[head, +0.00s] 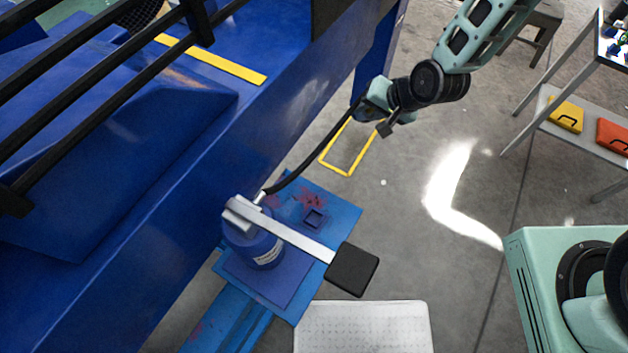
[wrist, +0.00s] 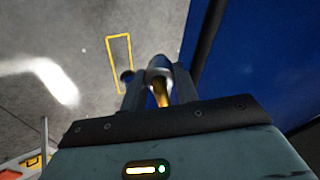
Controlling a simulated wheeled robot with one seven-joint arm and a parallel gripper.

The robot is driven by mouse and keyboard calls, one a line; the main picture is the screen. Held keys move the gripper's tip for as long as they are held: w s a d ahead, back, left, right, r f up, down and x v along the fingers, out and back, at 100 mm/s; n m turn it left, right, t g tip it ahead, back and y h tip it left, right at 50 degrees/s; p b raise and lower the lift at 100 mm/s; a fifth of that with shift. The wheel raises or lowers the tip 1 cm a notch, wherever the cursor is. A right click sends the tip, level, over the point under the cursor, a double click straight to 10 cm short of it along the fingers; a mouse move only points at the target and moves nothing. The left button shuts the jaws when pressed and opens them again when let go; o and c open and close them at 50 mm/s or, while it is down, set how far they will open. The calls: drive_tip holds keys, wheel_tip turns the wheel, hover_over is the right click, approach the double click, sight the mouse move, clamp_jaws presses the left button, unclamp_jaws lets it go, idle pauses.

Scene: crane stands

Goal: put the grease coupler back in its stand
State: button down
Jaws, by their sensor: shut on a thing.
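The grease coupler (wrist: 161,88), a silver and brass fitting, sits between the two fingers of my gripper (wrist: 160,92) in the wrist view. My gripper (head: 367,100) is shut on it, high and to the right of the blue machine in the head view; the coupler is hard to make out there. A black hose (head: 322,153) runs from this end down to the blue grease pump (head: 252,240). A small square blue socket (head: 314,218), which looks like the stand, is on the blue plate right of the pump. It looks empty, below and left of my gripper.
The large blue machine (head: 170,150) fills the left. A lever with a black pad (head: 352,269) reaches out over the plate. A white textured platform (head: 362,328) lies in front. A shelf with yellow and orange cases (head: 566,115) stands right. Open grey floor lies between.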

drive_tip(key=s+a+n+g+h+p, duration=0.2)
drive_tip(key=s+a+n+g, duration=0.3)
drive_tip(key=s, duration=0.4)
wheel_tip(320, 180, up, 2)
drive_tip(key=n+h+p, duration=0.3)
drive_tip(key=n, duration=0.1)
hover_over(314, 219)
drive_tip(key=shift+r, duration=0.1)
drive_tip(key=shift+r, duration=0.15)
wheel_tip(314, 219, down, 6)
drive_tip(key=b, duration=0.4)
drive_tip(key=shift+r, duration=0.1)
drive_tip(key=shift+f+b, duration=1)
drive_tip(key=shift+f, duration=0.3)
drive_tip(key=c, duration=1)
unclamp_jaws()
drive_tip(key=shift+r, duration=0.1)
